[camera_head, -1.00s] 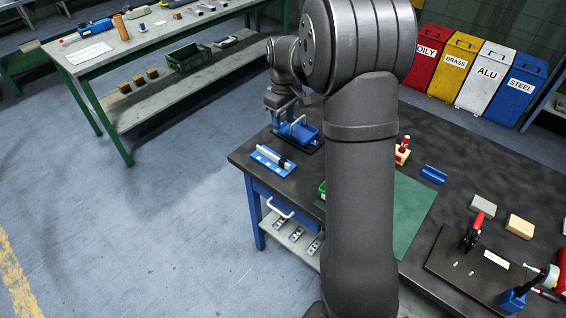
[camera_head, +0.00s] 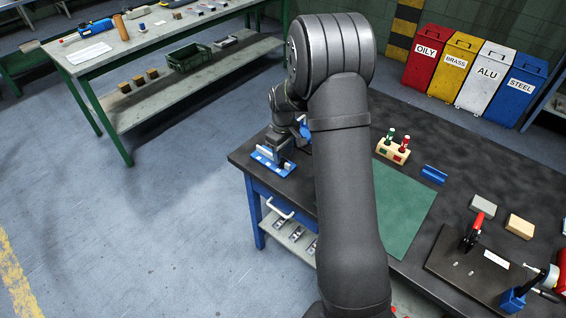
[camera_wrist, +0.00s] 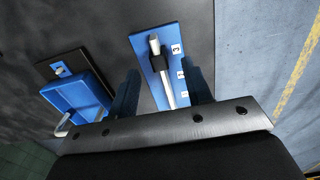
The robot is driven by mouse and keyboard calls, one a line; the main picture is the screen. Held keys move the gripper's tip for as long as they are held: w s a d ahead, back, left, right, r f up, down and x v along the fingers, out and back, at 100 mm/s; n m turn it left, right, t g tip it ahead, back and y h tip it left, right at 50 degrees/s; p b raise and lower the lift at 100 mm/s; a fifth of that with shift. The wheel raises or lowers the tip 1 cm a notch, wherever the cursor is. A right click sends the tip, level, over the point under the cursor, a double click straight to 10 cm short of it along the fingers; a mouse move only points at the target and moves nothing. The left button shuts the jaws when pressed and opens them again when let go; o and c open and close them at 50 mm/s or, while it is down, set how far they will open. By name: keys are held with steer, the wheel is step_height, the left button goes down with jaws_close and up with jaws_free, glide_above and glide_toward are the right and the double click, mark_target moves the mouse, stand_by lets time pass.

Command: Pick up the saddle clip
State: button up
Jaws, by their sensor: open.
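I cannot tell for sure which thing is the saddle clip. My gripper (camera_wrist: 164,80) is open, its two dark fingers apart on either side of a blue numbered plate (camera_wrist: 143,47). On that plate lies a pale bar (camera_wrist: 168,96) with a dark block (camera_wrist: 158,65) around it, between the fingers in the picture; I see no grip on it. In the head view my gripper (camera_head: 281,144) is over the same blue plate (camera_head: 270,164) at the bench's left corner. Small metal pieces (camera_head: 296,234) lie on the shelf below, too small to identify.
A blue box-like fixture (camera_wrist: 78,97) with a wire handle stands left of the plate in the wrist view. A wooden block with small bottles (camera_head: 393,150), a blue channel piece (camera_head: 434,174) and a green mat (camera_head: 400,215) are on the bench. My arm hides part of the bench.

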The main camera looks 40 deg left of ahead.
mark_target(283, 160)
step_height(283, 160, down, 4)
steer(key=shift+w+a+r, duration=0.1)
jaws_close()
